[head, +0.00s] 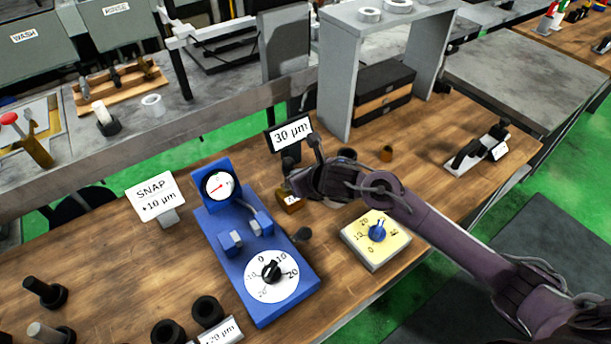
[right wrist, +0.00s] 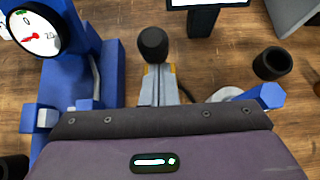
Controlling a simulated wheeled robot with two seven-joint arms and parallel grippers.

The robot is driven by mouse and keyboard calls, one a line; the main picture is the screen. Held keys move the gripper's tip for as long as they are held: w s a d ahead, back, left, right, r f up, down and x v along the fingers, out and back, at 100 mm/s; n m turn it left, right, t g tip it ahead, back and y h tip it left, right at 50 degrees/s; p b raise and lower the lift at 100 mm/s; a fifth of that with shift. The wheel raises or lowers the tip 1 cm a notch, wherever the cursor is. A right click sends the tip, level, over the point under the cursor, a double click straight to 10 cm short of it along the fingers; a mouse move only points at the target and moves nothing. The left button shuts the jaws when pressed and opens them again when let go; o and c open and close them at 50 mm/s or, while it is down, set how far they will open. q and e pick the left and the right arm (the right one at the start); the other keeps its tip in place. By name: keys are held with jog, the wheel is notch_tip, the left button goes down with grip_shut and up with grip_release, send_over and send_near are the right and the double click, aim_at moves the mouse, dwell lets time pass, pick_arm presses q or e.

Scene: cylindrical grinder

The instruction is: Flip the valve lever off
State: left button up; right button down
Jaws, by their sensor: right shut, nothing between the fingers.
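A small brass valve block (head: 290,200) stands on the bench right of the blue gauge fixture, partly hidden by my right gripper. A dark ball-ended stem (head: 313,140) rises just behind the gripper and appears to be the valve lever. In the right wrist view a black ball knob (right wrist: 153,44) shows just beyond the grey fingers, with a little yellow body below. My right gripper (head: 292,184) is shut and empty, close above the valve block. Whether it touches the lever I cannot tell. My left gripper is not in view.
The blue fixture (head: 245,255) with gauge and dial stands close left. The 30 µm display (head: 289,133) stands just behind. A grey arch (head: 340,75) is farther back. Bench space right of the yellow block is clear.

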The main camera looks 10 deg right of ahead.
aim_at(286, 158)
jog(key=w, duration=0.1)
jog(key=w+a+r, duration=0.1)
jog(key=w, duration=0.1)
jog(key=shift+w+a+r+g, duration=0.15)
jog(key=shift+g, duration=0.25)
jog(key=shift+w+a+r, duration=0.2)
jog(key=shift+w, duration=0.2)
jog(key=shift+w+a+g+h, duration=0.2)
jog(key=shift+w+g+h, duration=0.25)
jog(key=shift+g, duration=0.25)
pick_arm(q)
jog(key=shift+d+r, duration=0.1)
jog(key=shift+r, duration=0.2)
pick_arm(e)
jog(key=shift+w+a, duration=0.15)
jog(key=shift+w, duration=0.25)
jog(key=shift+w+r, duration=0.1)
jog(key=shift+r, duration=0.1)
